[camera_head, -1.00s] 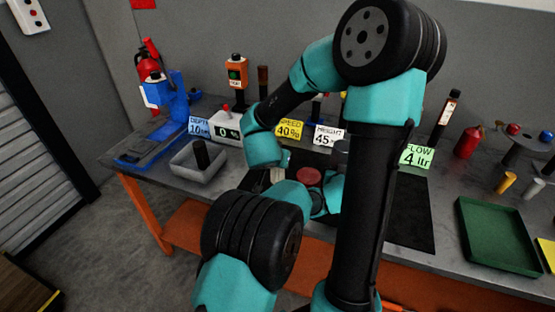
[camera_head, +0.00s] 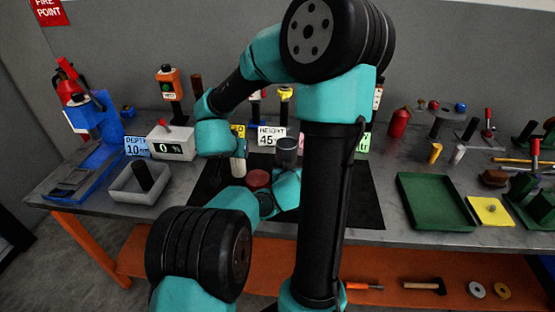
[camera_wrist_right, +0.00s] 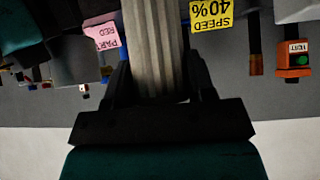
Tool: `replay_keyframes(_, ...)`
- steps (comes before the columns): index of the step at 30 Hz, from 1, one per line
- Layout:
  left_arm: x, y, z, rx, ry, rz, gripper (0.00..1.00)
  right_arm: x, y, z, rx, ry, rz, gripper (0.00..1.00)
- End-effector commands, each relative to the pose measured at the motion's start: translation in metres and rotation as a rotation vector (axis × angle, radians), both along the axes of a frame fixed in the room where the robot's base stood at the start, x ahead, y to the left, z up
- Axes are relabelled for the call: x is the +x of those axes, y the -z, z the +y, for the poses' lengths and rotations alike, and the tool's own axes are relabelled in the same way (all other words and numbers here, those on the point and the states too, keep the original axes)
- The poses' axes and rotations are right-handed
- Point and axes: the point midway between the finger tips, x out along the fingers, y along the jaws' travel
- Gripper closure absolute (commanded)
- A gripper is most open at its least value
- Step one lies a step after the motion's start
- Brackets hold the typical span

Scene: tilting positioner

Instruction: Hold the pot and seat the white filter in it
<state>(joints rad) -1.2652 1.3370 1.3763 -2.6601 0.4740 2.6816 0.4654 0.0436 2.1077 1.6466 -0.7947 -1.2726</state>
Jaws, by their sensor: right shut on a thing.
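The white filter (camera_head: 238,167) is a pale cylinder hanging upright below my right wrist. In the right wrist view the filter (camera_wrist_right: 153,45) is ribbed and sits between the fingers of my right gripper (camera_wrist_right: 160,88), which is shut on it. A grey cylindrical pot (camera_head: 287,152) stands to the right of the filter, clearly apart from it. My left wrist is just below the pot, but the left fingers are hidden or too small to read. A dark red round piece (camera_head: 258,180) shows between filter and left wrist.
A grey tray (camera_head: 140,185) with a black cylinder and a blue fixture (camera_head: 95,130) stand at the left. Label cards and a 0 % display box (camera_head: 171,143) line the back. A green tray (camera_head: 436,203) and a yellow plate (camera_head: 490,210) lie at the right. The black mat's right part is clear.

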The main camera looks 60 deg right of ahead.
Motion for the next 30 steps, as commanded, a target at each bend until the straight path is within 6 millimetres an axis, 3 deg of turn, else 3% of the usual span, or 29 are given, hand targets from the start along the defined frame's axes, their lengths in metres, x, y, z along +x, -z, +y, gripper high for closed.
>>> replay_keyframes(3,0.000,0.000,0.000,0.000,0.000,0.000,0.98,-0.026,-0.035,-0.026,-0.004,0.116,-0.007,0.75)
replay_keyframes(6,0.000,0.000,0.000,0.000,0.000,0.000,0.98,-0.045,-0.057,-0.038,-0.002,0.187,-0.006,0.75)
replay_keyframes(18,0.000,0.000,0.000,0.000,0.000,0.000,0.98,-0.098,-0.116,-0.060,-0.001,0.406,-0.003,0.75)
replay_keyframes(30,0.000,0.000,0.000,0.000,0.000,0.000,0.98,-0.114,-0.125,-0.093,-0.001,0.778,0.001,0.75)
